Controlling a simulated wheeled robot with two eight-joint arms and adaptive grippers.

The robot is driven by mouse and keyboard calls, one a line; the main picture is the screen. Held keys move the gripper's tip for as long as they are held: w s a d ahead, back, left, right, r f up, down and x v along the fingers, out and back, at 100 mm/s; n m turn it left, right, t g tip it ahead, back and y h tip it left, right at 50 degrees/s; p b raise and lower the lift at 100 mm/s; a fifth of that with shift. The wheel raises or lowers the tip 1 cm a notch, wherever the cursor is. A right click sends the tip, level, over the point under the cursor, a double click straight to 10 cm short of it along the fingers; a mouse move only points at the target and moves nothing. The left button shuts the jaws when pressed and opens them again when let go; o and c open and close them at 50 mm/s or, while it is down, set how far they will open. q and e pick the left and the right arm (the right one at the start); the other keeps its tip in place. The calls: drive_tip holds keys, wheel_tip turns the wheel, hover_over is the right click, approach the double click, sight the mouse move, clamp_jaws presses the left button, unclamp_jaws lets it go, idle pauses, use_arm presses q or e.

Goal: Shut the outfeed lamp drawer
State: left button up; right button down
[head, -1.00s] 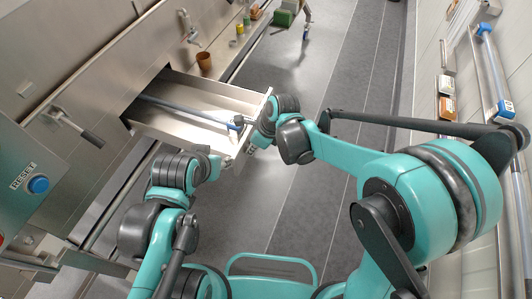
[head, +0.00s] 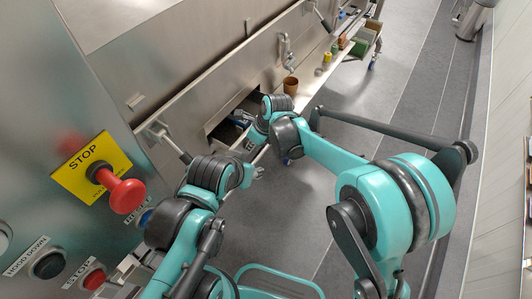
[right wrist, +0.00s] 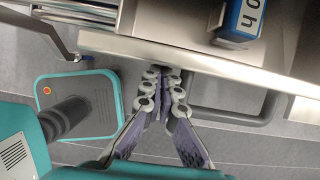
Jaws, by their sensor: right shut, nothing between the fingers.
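The outfeed lamp drawer (head: 220,133) is a metal drawer in the steel machine side. In the head view it stands partly out, with a short stretch of its inside open. A blue-labelled item (right wrist: 243,18) lies inside it. My right gripper (right wrist: 162,80) is shut and empty, its fingertips at the outer face of the drawer front (right wrist: 190,62); whether they touch is hard to tell. In the head view my right wrist hides much of the drawer front and the fingers. My left gripper (head: 256,171) is small and partly hidden, apart from the drawer, below it in the picture.
A red stop button (head: 126,194) on a yellow plate is on the panel at left, near my left arm. A brown cup (head: 290,85) and a yellow can (head: 327,58) stand on the ledge beyond the drawer. The floor (head: 390,90) to the right is clear.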

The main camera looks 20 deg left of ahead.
sight(242, 136)
drive_tip(key=shift+w+a, duration=0.2)
drive_tip(key=shift+a, duration=0.55)
drive_tip(key=shift+w+a, duration=0.2)
drive_tip(key=shift+a, duration=0.6)
drive_tip(key=shift+w+a, duration=0.2)
drive_tip(key=shift+a, duration=0.55)
